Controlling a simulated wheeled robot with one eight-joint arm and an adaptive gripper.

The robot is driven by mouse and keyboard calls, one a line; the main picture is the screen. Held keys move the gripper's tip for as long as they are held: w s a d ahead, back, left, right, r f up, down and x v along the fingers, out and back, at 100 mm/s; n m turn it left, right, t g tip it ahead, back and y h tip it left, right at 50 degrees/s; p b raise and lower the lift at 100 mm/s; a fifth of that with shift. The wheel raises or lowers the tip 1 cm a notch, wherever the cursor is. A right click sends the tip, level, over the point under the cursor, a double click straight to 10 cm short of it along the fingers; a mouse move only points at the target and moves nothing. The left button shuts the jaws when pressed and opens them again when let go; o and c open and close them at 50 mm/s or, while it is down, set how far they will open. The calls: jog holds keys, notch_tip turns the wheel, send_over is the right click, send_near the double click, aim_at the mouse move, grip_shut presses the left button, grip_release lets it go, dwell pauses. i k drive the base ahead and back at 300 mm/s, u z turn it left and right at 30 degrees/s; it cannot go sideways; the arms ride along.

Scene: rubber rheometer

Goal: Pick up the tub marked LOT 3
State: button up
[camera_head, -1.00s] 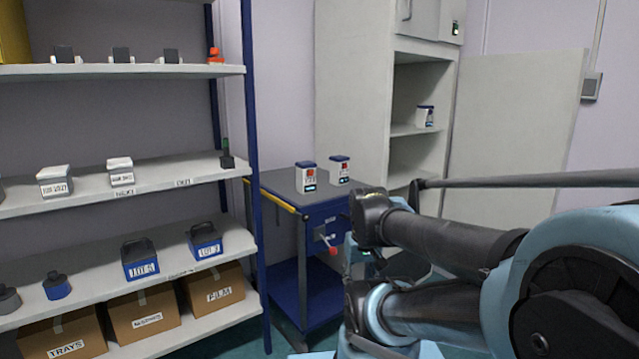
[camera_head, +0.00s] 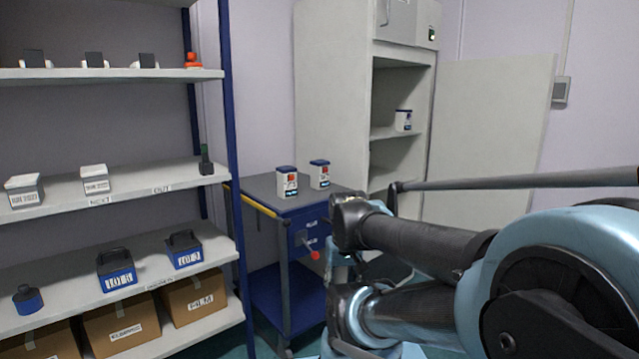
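Two blue tubs with dark tops and white labels stand on the lower shelf at the left. The left tub (camera_head: 116,270) and the right tub (camera_head: 184,250) have labels too blurred to read for certain now; a second ago they looked like "LOT" with a number. A smaller blue, dark-topped container (camera_head: 28,300) stands further left. Two white tubs with blue lids, one (camera_head: 287,183) left of the other (camera_head: 320,175), stand on the cart; their labels are too small to read. My folded arm fills the right foreground, and I cannot see my gripper.
The blue cart (camera_head: 262,190) stands between the shelf rack and an open cabinet (camera_head: 330,100). A white tub (camera_head: 403,120) is inside the cabinet. Cardboard boxes (camera_head: 122,327) sit below the blue tubs. White boxes (camera_head: 95,178) stand on the middle shelf.

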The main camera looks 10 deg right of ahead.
aim_at(286, 189)
jog(key=k, duration=0.65)
jog(key=z, duration=0.45)
jog(key=i, duration=1.1)
jog(key=u, duration=0.3)
